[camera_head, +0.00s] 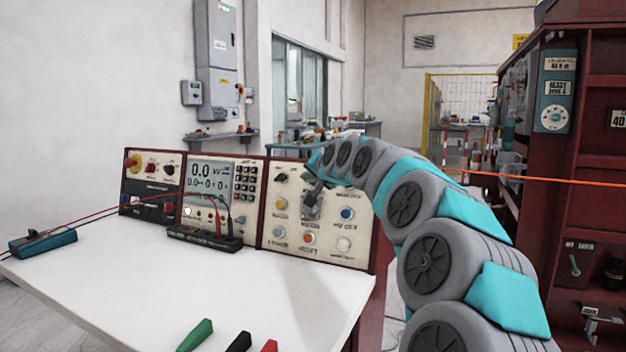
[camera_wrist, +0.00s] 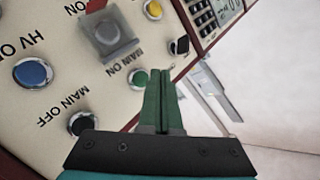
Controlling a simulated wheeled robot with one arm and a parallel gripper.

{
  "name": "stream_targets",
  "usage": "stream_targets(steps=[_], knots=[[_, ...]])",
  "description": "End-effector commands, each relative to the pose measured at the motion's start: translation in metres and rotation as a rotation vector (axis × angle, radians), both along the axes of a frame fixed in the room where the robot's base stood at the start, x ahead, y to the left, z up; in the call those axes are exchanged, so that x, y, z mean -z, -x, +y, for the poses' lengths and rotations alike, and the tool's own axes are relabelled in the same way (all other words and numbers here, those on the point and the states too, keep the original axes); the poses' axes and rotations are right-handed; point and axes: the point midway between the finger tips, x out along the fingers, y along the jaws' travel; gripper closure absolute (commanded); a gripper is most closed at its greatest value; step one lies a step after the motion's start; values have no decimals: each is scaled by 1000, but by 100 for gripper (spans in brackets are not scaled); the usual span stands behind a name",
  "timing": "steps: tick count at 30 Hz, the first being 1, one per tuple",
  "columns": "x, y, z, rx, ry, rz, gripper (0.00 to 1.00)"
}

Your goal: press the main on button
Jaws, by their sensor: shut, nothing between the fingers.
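The main on button is green (camera_wrist: 138,78) and sits beside its MAIN ON label on the cream control panel (camera_wrist: 15,115) in the wrist view. My gripper (camera_wrist: 165,73) shows green fingers, closed together and empty. In the picture its tips lie just right of the green button; I cannot tell whether they touch the panel. In the head view my arm reaches to the console (camera_head: 325,250), and the gripper is hard to make out there.
A clear-covered switch (camera_wrist: 108,35), a yellow button (camera_wrist: 153,10) and a black knob (camera_wrist: 179,46) are near the green button. In the head view a white table (camera_head: 190,285) bears the console, a black terminal strip (camera_head: 205,238) and cables. A dark red cabinet (camera_head: 600,160) stands right.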

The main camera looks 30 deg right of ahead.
Motion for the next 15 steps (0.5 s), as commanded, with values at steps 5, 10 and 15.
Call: stream_targets(steps=[5,10,15], knots=[[4,-7,-8,0,-1,2,100],[4,-8,-10,0,-1,1,100],[4,-8,-10,-1,0,2,100]])
